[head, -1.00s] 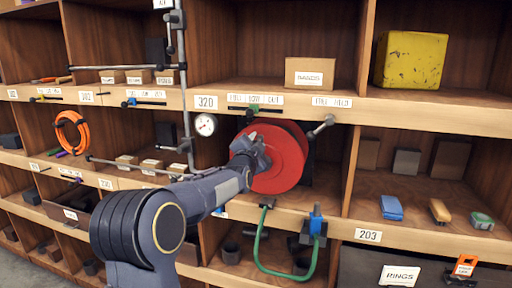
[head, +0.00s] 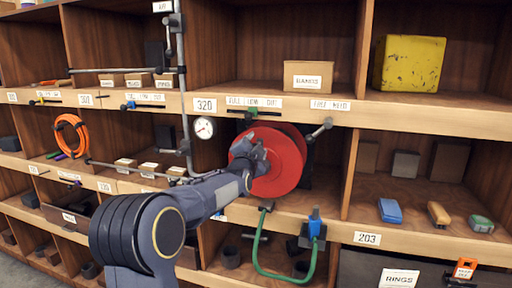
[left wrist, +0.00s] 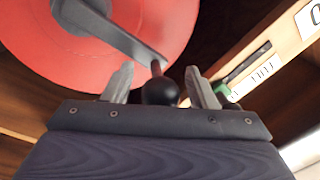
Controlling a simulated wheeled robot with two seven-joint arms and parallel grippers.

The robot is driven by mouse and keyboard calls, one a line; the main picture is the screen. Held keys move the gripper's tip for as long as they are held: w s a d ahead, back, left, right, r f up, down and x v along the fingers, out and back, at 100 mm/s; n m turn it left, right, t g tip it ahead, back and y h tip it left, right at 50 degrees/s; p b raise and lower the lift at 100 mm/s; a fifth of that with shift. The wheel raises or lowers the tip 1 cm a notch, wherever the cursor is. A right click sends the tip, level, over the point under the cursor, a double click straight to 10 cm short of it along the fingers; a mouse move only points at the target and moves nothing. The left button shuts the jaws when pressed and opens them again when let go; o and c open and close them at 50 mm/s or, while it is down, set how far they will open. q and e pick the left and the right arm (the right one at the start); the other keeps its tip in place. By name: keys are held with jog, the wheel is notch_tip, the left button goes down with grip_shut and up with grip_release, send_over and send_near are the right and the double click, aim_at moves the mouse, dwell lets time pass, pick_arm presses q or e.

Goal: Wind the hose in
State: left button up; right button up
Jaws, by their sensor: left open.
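The red hose reel (head: 290,165) sits in the middle bay of the shelf. The green hose (head: 259,258) hangs below it in a U. One end is under the reel, and the other is at a blue fitting (head: 315,222) on the right. My left gripper (head: 258,152) is in front of the reel's face. In the left wrist view the reel (left wrist: 150,22) fills the upper left. Its grey crank arm (left wrist: 125,40) ends in a black knob (left wrist: 160,91) between the parted fingers of my left gripper (left wrist: 158,72). My right gripper is out of view.
A dial gauge (head: 204,128) and a grey vertical pipe (head: 183,80) stand left of the reel. A grey lever (head: 319,130) sticks out at its upper right. Shelf edges run above and below. An orange coil (head: 72,136) hangs far left.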

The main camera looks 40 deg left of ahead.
pick_arm(q)
jog(key=b+v, duration=0.1)
jog(key=v, duration=0.6)
jog(key=shift+s+b, duration=0.4)
jog(key=shift+d, duration=0.1)
jog(key=s+d+f+n+g+h, duration=0.3)
jog(key=s+d+f, duration=0.5)
jog(key=s, duration=0.3)
jog(key=s+d+f+n+g+h, duration=0.2)
jog(key=s+d+f+g+h, duration=0.2)
jog(key=s+d+f, duration=0.4)
jog(key=s+d+f+n+g+h, duration=0.3)
jog(key=s+d+f+g, duration=0.2)
jog(key=s, duration=0.9)
jog(key=d+f, duration=0.2)
jog(key=d, duration=0.1)
jog(key=shift+s+d+f+n+h, duration=0.15)
jog(key=shift+s+f+n+h, duration=0.15)
jog(key=shift+f, duration=0.1)
